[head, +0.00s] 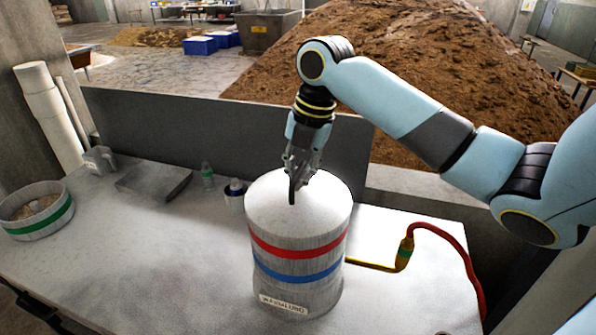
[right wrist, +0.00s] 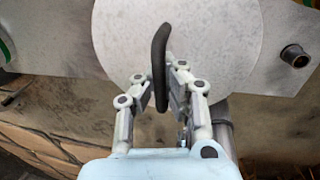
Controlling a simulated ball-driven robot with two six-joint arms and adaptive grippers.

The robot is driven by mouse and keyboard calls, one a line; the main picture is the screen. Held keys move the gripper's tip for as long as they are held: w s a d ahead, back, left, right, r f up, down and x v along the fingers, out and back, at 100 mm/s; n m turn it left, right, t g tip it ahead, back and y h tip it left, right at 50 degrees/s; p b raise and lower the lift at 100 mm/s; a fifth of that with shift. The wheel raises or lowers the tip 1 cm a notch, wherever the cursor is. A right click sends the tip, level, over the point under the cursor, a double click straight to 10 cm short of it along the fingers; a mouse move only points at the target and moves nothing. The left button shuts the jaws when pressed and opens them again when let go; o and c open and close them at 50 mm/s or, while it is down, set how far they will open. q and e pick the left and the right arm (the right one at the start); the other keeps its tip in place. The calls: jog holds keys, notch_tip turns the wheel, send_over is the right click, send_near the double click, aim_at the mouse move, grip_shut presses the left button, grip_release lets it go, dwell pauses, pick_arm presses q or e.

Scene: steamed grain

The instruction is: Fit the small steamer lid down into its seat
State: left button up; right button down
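The steamer (head: 300,268) is a pale grey drum with a red and a blue band, standing on the table. The lid (head: 270,207) is a pale, shallow cone on its top; in the right wrist view it is a large pale disc (right wrist: 220,45). I cannot tell whether its rim is fully down in the seat. A dark curved handle (right wrist: 159,50) stands up from the lid. My right gripper (right wrist: 161,92) comes down over the lid, with its fingers closed around this handle. The fingers hide the handle's lower part. My left gripper is not in view.
A green-banded round container (head: 40,226) stands at the far left of the table (head: 150,260). A grey tray (head: 153,182), a small bottle (head: 207,175) and a dark cup (head: 235,193) stand behind. A red hose (head: 455,245) lies at the right. The left front is clear.

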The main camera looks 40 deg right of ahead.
jog(key=c, duration=2)
grip_release()
jog(key=o, duration=0.6)
notch_tip(320, 180, up, 12)
jog(key=s+d, duration=0.1)
jog(key=s, duration=0.1)
jog(key=shift+f, duration=0.2)
